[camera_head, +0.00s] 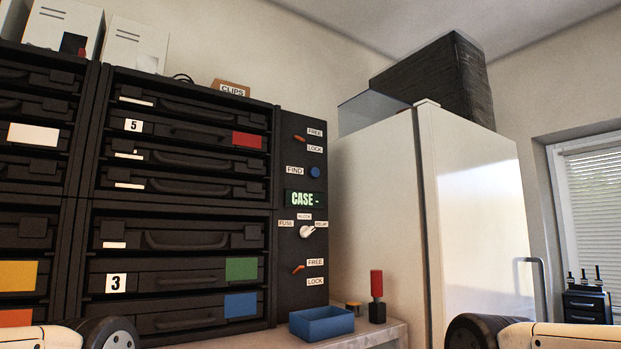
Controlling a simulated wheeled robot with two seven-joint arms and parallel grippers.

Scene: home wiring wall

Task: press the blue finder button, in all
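The blue finder button (315,172) is a small round blue knob on the dark control panel (290,140), right of a white "FIND" label (295,170). Below it a small display (304,198) reads "CASE -" in pale green letters. A white selector knob (307,231) sits below the display among small labels, including "FUSE" and "RELAY". Parts of my two arms show at the bottom left and bottom right corners. Neither gripper's fingers are in view.
A rack of dark cases (190,190) with coloured tags stands left of the panel. A blue open bin (321,323) and a red-topped block (376,296) stand on the ledge below. A white cabinet (385,210) stands at the right. The space before the panel is clear.

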